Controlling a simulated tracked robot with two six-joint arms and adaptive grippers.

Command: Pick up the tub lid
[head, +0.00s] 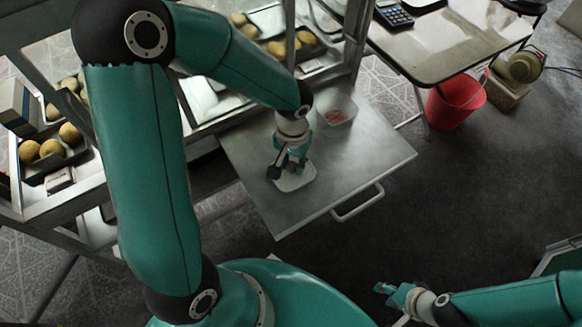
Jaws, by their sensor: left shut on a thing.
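The tub lid (298,182) is a white, rounded flat piece on the metal pull-out shelf (385,150). My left gripper (287,172) points down over the lid and is shut on it, covering part of it. I cannot tell whether the lid touches the shelf or is slightly raised. A white open tub (345,105) with some reddish contents stands on the shelf behind the gripper. My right gripper (384,289) is low at the lower right, over the dark floor and away from the shelf; its fingers are too small to read.
A glass-and-metal rack (350,50) with trays of round buns stands behind and left of the shelf. The shelf has a front handle (357,203). A table (455,45) with a calculator (394,15) and a red bucket (455,103) are at the upper right.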

